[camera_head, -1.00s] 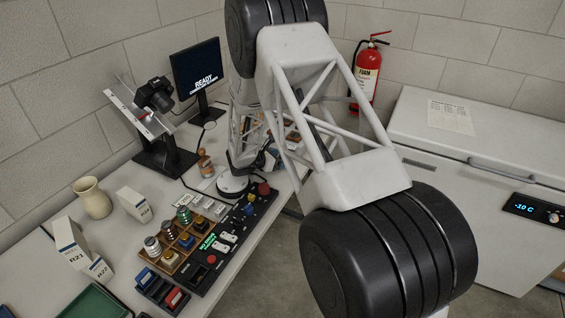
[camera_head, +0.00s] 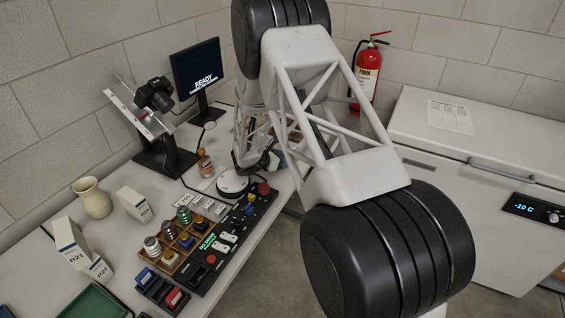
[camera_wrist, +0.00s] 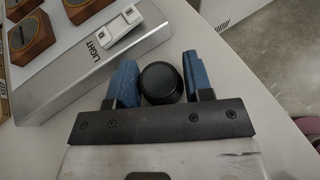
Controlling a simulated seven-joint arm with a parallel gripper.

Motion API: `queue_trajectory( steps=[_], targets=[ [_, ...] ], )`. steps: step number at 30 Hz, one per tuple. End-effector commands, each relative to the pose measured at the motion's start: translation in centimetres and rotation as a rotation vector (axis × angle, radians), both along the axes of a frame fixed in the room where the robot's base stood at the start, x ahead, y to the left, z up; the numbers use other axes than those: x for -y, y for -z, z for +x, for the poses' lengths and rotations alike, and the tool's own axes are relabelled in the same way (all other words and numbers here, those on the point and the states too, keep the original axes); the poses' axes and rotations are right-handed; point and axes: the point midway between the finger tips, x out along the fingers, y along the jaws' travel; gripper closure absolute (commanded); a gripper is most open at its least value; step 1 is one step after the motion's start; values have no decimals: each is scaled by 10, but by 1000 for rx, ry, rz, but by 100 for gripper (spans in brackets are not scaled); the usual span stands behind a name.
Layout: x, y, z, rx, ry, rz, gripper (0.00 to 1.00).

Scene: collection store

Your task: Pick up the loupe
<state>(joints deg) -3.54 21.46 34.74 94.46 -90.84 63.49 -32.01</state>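A black, round-topped piece, probably the loupe (camera_wrist: 161,84), stands on the pale tabletop in the wrist view. My gripper (camera_wrist: 160,78) has its two blue-padded fingers apart, one on each side of this piece. The pads lie very close to its sides; I cannot tell whether they touch it. In the head view my gripper (camera_head: 268,160) is low over the far part of the bench, partly behind my own arm. I cannot make out the black piece there.
A silver box marked LIGHT (camera_wrist: 88,62) with a white switch lies just left of my gripper, beside wooden blocks (camera_wrist: 30,38). The table edge runs close on the right. In the head view a control panel (camera_head: 222,240), white disc (camera_head: 232,186) and monitor (camera_head: 197,68) occupy the bench.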

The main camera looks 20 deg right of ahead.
Motion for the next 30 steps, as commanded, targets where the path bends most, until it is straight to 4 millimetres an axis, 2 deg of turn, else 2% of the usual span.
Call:
queue_trajectory(
  steps=[1,5,17,23,30],
  targets=[
    [0,0,0,0,0,0,61],
    [0,0,0,0,0,0,80],
    [0,-7,0,1,-1,0,80],
    [0,-26,0,2,0,0,80],
    [0,-63,1,3,0,0,80]
  ],
)
